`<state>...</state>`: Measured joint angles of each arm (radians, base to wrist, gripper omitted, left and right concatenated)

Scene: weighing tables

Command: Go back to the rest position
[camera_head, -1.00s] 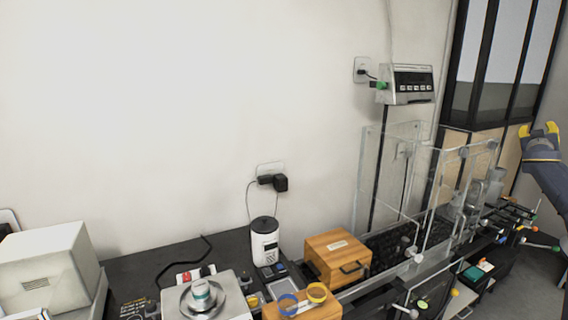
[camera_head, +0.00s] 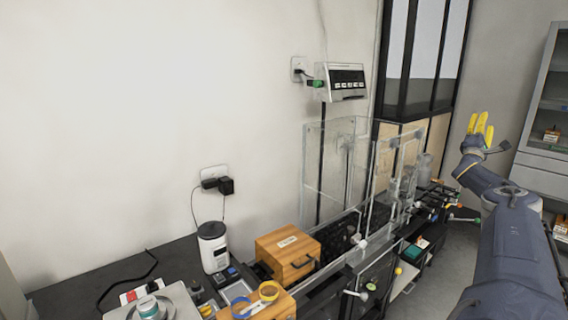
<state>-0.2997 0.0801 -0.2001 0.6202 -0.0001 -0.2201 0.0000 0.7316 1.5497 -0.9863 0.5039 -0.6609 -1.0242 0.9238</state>
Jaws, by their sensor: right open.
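My right arm comes in from the lower right, and its gripper (camera_head: 481,128) is raised with yellow fingers pointing up. The fingers are spread open and hold nothing. The gripper is in the air to the right of the glass enclosure (camera_head: 335,170), apart from the tables. My left gripper is not in view.
A wooden box (camera_head: 288,254), a white cylindrical device (camera_head: 212,247) and a scale (camera_head: 172,302) with a small jar (camera_head: 149,308) stand on the dark table. A display unit (camera_head: 342,82) hangs on the wall. A grey cabinet (camera_head: 545,165) stands at the far right.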

